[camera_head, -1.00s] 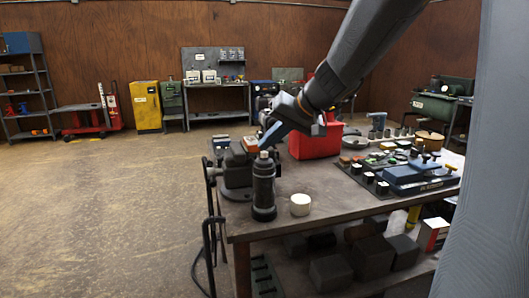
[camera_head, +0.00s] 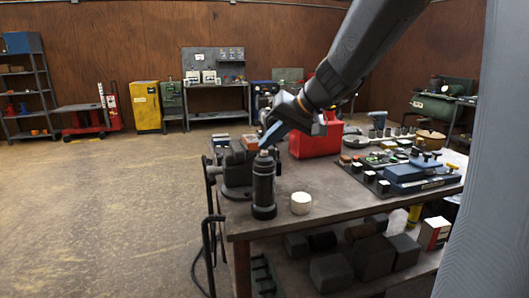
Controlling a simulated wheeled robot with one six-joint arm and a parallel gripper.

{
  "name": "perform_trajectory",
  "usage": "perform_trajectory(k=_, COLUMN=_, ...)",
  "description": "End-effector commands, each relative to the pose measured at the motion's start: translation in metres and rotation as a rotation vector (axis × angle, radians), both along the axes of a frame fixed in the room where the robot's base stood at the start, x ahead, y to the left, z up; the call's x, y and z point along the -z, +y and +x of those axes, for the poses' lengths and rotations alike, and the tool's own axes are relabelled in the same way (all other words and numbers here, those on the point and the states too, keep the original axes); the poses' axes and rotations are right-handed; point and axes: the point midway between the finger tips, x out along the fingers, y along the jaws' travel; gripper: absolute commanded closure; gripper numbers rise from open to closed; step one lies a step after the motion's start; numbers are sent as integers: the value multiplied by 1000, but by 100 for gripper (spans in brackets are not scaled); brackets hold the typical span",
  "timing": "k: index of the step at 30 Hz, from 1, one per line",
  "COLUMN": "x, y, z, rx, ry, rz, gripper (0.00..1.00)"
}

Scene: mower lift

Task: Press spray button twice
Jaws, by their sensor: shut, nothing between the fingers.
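A dark spray can (camera_head: 263,187) stands upright at the near left corner of the workbench (camera_head: 335,210). Its small top, where the spray button sits, is too small to make out clearly. My gripper (camera_head: 264,143) is shut and empty, its blue-grey fingers pointing down and left. In the picture its tips lie just above the can's top. I cannot tell whether they touch the button or are a little behind it.
A white round cap (camera_head: 300,203) stands right of the can. A vise (camera_head: 236,172) is just behind it. A red box (camera_head: 315,142) and blue tooling (camera_head: 410,178) stand farther back. The bench front middle is clear.

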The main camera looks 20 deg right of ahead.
Motion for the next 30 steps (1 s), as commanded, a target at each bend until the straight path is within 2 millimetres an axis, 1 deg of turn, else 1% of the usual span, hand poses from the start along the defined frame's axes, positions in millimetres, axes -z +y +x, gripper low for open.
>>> perform_trajectory(k=2, x=5, y=0, z=0, rx=-1, ry=3, rz=1, gripper=100)
perform_trajectory(k=13, x=5, y=0, z=-1, rx=-1, ry=5, rz=0, gripper=100)
perform_trajectory(k=21, x=-4, y=1, z=-1, rx=-1, ry=4, rz=1, gripper=100)
perform_trajectory(k=30, x=-6, y=0, z=-1, rx=-1, ry=3, rz=1, gripper=100)
